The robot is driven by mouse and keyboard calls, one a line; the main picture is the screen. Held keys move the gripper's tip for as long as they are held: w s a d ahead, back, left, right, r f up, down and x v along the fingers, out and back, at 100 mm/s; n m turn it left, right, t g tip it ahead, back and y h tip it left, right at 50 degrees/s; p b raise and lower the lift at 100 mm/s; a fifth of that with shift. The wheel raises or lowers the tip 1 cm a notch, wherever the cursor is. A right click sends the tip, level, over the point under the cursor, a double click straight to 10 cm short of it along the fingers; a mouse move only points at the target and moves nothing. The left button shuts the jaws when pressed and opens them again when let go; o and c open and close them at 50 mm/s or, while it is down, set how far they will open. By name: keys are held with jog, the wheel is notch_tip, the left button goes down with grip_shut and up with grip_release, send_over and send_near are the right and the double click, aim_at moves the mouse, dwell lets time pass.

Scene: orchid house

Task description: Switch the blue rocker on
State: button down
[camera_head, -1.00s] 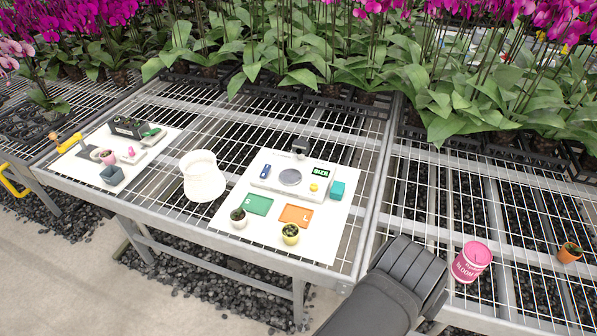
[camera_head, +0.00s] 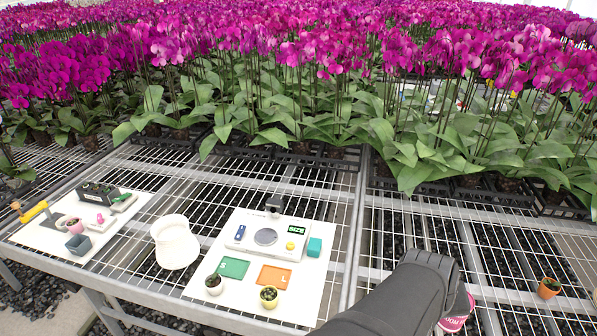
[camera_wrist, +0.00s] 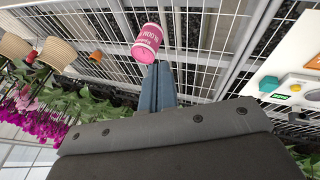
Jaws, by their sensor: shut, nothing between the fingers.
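The blue rocker (camera_head: 240,232) is a small blue switch on the left of a pale flat scale unit (camera_head: 266,251) on the white board. Its on or off position is too small to tell. The unit also has a round grey plate (camera_head: 265,237), a yellow button (camera_head: 291,245) and a green SIZE display (camera_head: 297,228). My gripper (camera_wrist: 158,66) is shut and empty, pointing at a pink tin (camera_wrist: 147,40) in the wrist view. In the head view my dark wrist is well right of the unit and hides the fingers. The rocker is outside the wrist view.
A teal cube (camera_head: 314,247) stands beside the unit. Green (camera_head: 232,268) and orange (camera_head: 273,277) squares and two small potted plants are in front. A white pot (camera_head: 174,242) stands left. An orange pot (camera_head: 549,288) is far right. Orchids crowd the back.

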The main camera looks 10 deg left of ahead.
jog(key=w+a+f+n+y, duration=0.3)
jog(key=w+a+n+y, duration=0.5)
jog(key=w+a, duration=1.1)
jog(key=w+a+f+n+y, duration=0.1)
jog(key=w+a+n, duration=0.2)
jog(key=a, duration=0.6)
jog(key=w+a+f+n+g+y, duration=0.1)
jog(key=w+a+f+n+y, duration=0.1)
jog(key=w+a, duration=0.3)
jog(key=w+a+f+n+g+y, duration=0.1)
jog(key=w+a+n, duration=0.3)
jog(key=a, duration=0.8)
jog(key=shift+a+f+y, duration=0.3)
jog(key=shift+f+y, duration=0.1)
jog(key=shift+f, duration=0.35)
send_over(240, 232)
jog(key=d, duration=0.2)
jog(key=shift+g, duration=0.3)
notch_tip(240, 232, down, 7)
jog(key=shift+w+d+r, duration=0.1)
jog(key=shift+w+r, duration=0.05)
jog(key=f, duration=0.3)
jog(key=shift+w+a+f, duration=0.1)
jog(key=shift+w+a, duration=0.1)
jog(key=shift+w, duration=0.15)
jog(key=shift+w+f, duration=0.1)
jog(key=shift+f, duration=0.4)
